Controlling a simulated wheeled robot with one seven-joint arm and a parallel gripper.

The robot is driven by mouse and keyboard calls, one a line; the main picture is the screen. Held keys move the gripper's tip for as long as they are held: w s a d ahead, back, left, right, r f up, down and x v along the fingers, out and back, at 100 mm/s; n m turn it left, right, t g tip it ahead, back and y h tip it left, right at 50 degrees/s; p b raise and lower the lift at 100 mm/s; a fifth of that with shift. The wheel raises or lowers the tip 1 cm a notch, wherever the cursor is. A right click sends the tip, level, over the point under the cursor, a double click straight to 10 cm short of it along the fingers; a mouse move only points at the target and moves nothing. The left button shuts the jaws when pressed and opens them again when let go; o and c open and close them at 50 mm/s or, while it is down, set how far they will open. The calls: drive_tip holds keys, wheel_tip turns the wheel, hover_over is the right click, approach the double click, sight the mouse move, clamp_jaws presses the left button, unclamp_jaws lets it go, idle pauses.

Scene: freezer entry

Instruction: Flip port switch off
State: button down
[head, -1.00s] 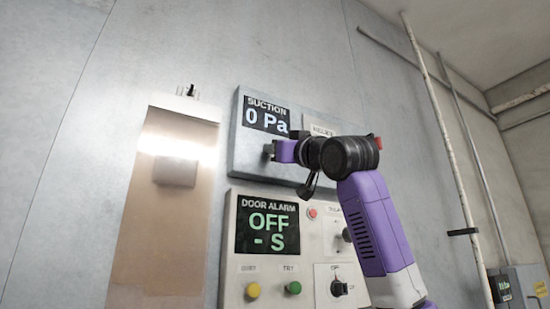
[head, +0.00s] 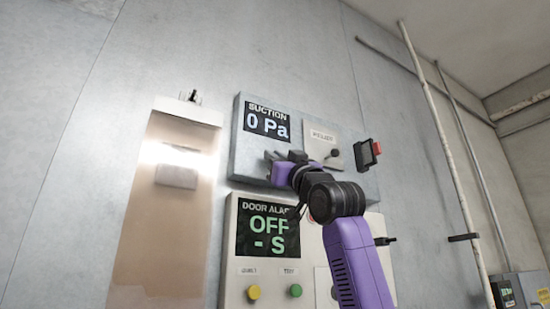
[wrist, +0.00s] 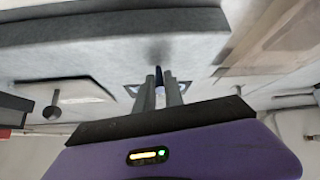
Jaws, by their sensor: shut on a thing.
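The suction panel (head: 237,155) is a grey box on the wall with a screen reading 0 Pa. My gripper (head: 272,157) is at the panel face just below that screen. In the wrist view my gripper (wrist: 160,92) has its two fingers close together around a small dark blue lever (wrist: 160,74), and is shut on it. The lever stands on a small plate on the panel, mostly hidden by the fingers. I take it for the port switch; its label and exact tilt cannot be read.
A labelled plate with a dark knob (head: 334,153) sits right of my gripper. A small dark box with a red part (head: 377,148) is at the panel's right end. Below is the door alarm panel (head: 230,240), reading OFF - S, with yellow (head: 253,292) and green (head: 295,290) buttons.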

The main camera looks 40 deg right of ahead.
drive_tip(key=c, duration=1.5)
unclamp_jaws()
drive_tip(key=b+v, duration=0.3)
drive_tip(key=v, duration=0.5)
drive_tip(key=shift+r, duration=0.1)
drive_tip(key=shift+r, duration=0.1)
